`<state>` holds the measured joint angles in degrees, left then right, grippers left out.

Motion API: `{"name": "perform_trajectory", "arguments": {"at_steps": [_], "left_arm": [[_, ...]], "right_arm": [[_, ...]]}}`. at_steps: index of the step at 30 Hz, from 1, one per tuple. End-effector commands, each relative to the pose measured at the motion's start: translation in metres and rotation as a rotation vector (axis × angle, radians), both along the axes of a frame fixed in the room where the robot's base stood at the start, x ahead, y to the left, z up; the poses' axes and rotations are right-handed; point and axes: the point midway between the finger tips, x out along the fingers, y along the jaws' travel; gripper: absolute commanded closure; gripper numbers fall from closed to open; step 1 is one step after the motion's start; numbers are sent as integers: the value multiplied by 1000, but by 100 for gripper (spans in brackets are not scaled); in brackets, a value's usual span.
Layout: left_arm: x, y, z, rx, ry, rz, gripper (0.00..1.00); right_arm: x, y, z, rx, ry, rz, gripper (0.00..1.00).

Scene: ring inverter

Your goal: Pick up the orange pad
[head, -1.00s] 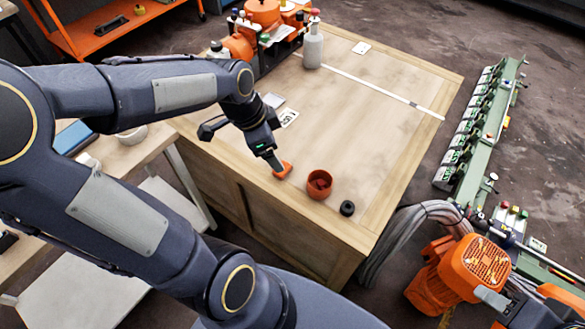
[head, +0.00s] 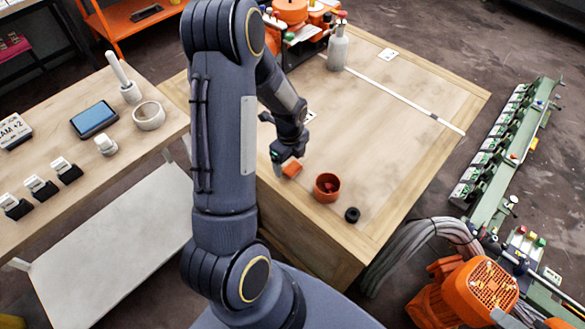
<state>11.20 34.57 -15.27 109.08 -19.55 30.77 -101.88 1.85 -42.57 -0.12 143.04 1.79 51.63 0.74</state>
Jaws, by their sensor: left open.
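The orange pad (head: 292,169) lies near the left edge of the wooden table, left of the orange-brown cup. My left gripper (head: 284,163) is over the pad's left end, pointing down. It is open. The gripper hides part of the pad, and I cannot tell whether the fingers touch it. My right gripper is not in view.
The orange-brown cup (head: 327,187) and a black ring (head: 352,215) stand close to the right of the pad on the wooden table (head: 385,130). A grey bottle (head: 337,48) and orange machinery (head: 290,12) are at the back. A side bench (head: 60,185) is at left.

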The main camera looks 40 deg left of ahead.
Motion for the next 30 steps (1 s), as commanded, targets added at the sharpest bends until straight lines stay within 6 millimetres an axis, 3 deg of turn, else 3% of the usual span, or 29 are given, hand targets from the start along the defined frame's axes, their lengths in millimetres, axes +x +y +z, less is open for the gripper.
{"name": "perform_trajectory", "arguments": {"at_steps": [4,12,24,30], "left_arm": [[1,0,-16,-1,-1,1,20],[1,0,-18,-1,-2,1,21],[1,-1,-18,-1,-2,1,71],[1,-1,-17,-1,-3,1,72]], "right_arm": [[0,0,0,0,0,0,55],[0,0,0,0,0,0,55],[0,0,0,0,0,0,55],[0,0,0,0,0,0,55]]}}
